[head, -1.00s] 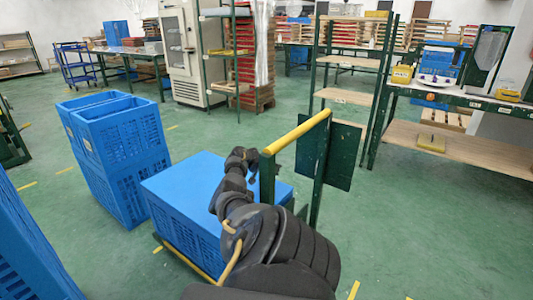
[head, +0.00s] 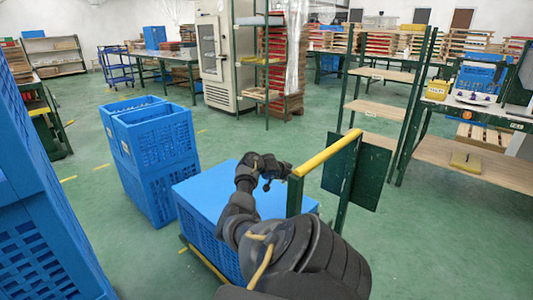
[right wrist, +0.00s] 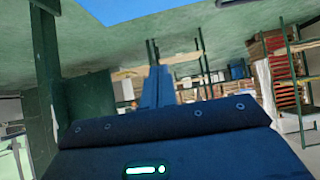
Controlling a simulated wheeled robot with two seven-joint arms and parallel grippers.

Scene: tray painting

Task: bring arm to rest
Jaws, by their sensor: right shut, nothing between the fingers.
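My right arm reaches in from the bottom of the head view, bent over a blue crate (head: 198,195) on a cart. My right gripper (right wrist: 157,80) points away from the wrist camera with its fingers together and nothing between them. In the head view the dark wrist is above the crate, just left of the cart's yellow handle (head: 325,155); its fingertips are hard to make out there. My left gripper is not in view.
Stacked blue crates (head: 155,150) stand left of the cart, and a tall blue stack (head: 45,235) fills the left edge. A green-framed shelf (head: 380,110) and a workbench (head: 475,160) stand at the right. Green floor (head: 430,240) is clear at the lower right.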

